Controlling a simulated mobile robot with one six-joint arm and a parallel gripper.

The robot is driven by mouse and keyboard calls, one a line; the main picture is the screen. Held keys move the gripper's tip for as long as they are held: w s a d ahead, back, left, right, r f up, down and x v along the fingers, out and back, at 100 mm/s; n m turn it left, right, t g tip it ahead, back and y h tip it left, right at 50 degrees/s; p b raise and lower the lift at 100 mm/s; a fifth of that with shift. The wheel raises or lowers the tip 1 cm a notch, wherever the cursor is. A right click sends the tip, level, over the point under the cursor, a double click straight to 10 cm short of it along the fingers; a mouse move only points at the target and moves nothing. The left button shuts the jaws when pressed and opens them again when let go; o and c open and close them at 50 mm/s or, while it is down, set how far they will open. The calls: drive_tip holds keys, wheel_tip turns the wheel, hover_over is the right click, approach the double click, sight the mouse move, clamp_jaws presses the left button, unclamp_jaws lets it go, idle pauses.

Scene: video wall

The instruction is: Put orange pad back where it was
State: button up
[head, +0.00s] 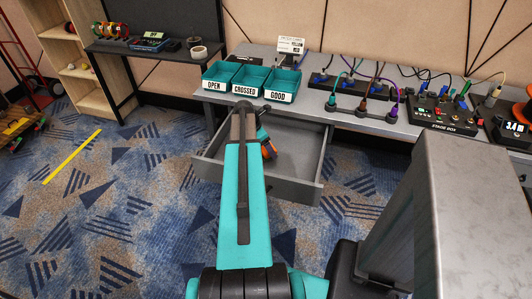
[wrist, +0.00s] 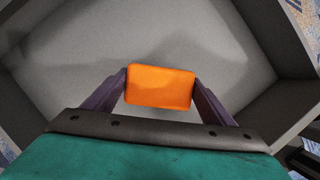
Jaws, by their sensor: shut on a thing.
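The orange pad (wrist: 160,86) is a small rounded block. My gripper (wrist: 160,88) is shut on it, with one purple finger on each side. Pad and gripper are over the open grey drawer (wrist: 200,35), whose floor and walls surround them in the wrist view. In the head view my arm covers part of the drawer (head: 318,165), and the orange pad (head: 269,149) shows in part beside my wrist. I cannot tell whether the pad touches the drawer floor. I see nothing else in the visible part of the drawer.
On the table (head: 302,103) above the drawer stand teal bins labelled OPEN (head: 217,76), CROSSED (head: 249,81) and GOOD (head: 281,86). A cable board (head: 362,100) and a stage box (head: 442,115) stand to the right. A dark shelf (head: 150,48) is at the left.

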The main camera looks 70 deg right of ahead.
drive_tip(key=shift+f, duration=1.9)
drive_tip(key=shift+f, duration=0.1)
drive_tip(key=o, duration=1)
drive_tip(key=b+v, duration=0.1)
drive_tip(key=v, duration=1.1)
drive_tip(key=shift+r, duration=0.25)
